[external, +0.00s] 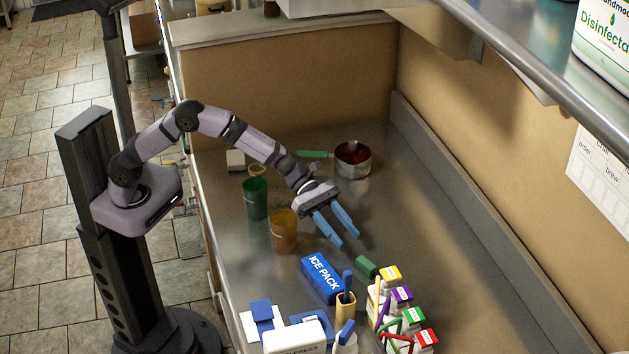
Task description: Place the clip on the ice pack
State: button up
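The blue ice pack (321,278) lies on the steel counter, its white lettering facing up. My gripper (347,240) is above the counter, behind the ice pack in the picture. Its two blue fingers are spread apart with nothing between them. I cannot tell for sure which thing is the clip. Thin green and red pieces (398,340) that may be clips lie at the small labelled boxes at the front right. A small green block (367,266) lies just right of the ice pack. No separate object shows on top of the ice pack.
A yellow cup (346,308) holding a blue-handled item stands close in front of the ice pack. Small boxes with coloured tops (401,294) stand to its right. A green cup (255,198), an amber cup (284,232) and a metal pot (353,161) stand farther back. The right counter is clear.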

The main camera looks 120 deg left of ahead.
aim_at(365, 261)
jog(key=shift+o, duration=0.5)
jog(key=shift+v, duration=0.95)
jog(key=x, duration=0.5)
jog(key=shift+w+a, duration=0.1)
jog(key=shift+a, duration=0.2)
jog(key=shift+p+x, duration=0.3)
jog(key=shift+x, duration=0.75)
jog(key=shift+w+d+f+p, duration=0.35)
jog(key=shift+w+d+p, duration=0.1)
jog(key=shift+w, duration=0.1)
jog(key=shift+w+d+f+p, duration=0.3)
jog(key=shift+w+d+p, duration=0.15)
jog(key=shift+w, duration=0.1)
jog(key=shift+x, duration=1.1)
grip_shut()
